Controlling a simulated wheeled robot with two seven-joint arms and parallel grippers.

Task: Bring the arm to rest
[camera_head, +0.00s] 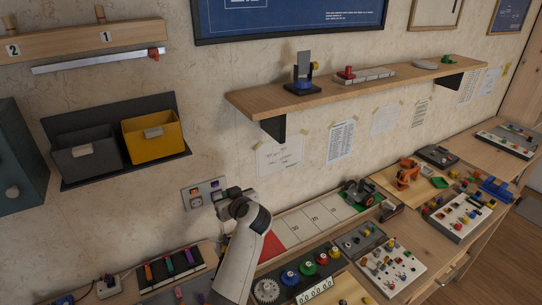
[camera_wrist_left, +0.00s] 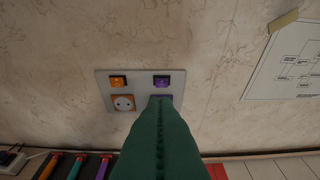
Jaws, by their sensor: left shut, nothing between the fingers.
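My left arm (camera_head: 243,250) comes up from the bottom of the head view. My left gripper (camera_head: 224,197) is at the wall in front of a small grey panel (camera_head: 190,196) and covers its right side. In the left wrist view the shut green fingers (camera_wrist_left: 160,105) point at the lower right of the panel (camera_wrist_left: 138,88). The panel has an orange switch (camera_wrist_left: 118,82), a purple switch (camera_wrist_left: 162,81) and an orange socket (camera_wrist_left: 123,103). A purple part at lower right is mostly hidden by the fingers. Contact cannot be told. My right gripper is not in view.
A wooden shelf (camera_head: 350,82) juts from the wall at upper right. A yellow bin (camera_head: 152,137) and a grey bin (camera_head: 88,154) hang at left. The bench below holds a gear board (camera_head: 300,277), switch panels (camera_head: 390,266) and an orange model (camera_head: 407,174).

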